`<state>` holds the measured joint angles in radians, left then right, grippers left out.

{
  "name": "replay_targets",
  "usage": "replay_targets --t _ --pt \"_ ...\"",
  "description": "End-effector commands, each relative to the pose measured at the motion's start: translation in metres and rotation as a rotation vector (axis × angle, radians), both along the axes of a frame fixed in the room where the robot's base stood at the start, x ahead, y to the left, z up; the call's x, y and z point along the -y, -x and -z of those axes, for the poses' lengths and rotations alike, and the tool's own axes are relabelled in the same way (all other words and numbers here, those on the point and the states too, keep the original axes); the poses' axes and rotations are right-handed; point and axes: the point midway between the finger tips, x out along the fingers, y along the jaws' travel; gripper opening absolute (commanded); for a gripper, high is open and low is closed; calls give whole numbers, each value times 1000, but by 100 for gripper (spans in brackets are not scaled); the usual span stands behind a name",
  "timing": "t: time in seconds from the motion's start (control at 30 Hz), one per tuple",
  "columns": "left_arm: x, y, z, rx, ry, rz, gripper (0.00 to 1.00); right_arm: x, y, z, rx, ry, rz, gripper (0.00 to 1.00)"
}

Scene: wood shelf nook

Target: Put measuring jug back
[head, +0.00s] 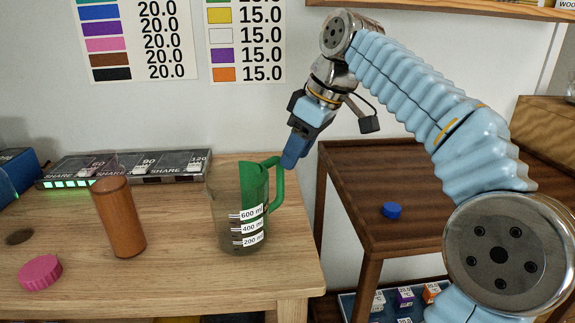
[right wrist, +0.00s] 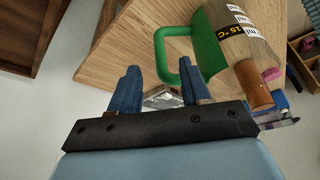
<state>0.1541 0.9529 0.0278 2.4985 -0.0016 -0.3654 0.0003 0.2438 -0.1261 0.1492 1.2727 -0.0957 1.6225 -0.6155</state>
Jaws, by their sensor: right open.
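The measuring jug (head: 226,212) is clear with a green part and a green handle, and white labels reading 600, 400 and 200 ml. It stands upright near the right end of the light wood table. My right gripper (head: 291,160) is open and points down beside the top of the handle (head: 278,190). In the right wrist view my open fingers (right wrist: 158,82) are spread, with the handle (right wrist: 160,50) just beyond them, near the right finger. The jug (right wrist: 232,40) shows at the upper right there. I cannot tell whether a finger touches the handle. My left gripper is not in view.
A brown cylinder (head: 119,217) stands left of the jug on the table (head: 180,270). A pink lid (head: 40,273) lies at the front left. A dark power strip-like unit (head: 130,168) runs along the wall. A lower dark wood stand (head: 355,175) at right holds a blue cap (head: 392,210).

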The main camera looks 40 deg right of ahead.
Motion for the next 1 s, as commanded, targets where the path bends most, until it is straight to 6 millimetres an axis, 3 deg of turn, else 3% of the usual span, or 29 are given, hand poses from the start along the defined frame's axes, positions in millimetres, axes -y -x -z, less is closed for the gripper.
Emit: replay_targets --t 0.1,0.3,1.0 --pt "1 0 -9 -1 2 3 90 4 7 -24 2 0 0 47" --pt "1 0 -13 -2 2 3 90 8 14 -40 1 0 1 47" --pt "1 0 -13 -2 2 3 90 8 15 -40 0 0 0 47"
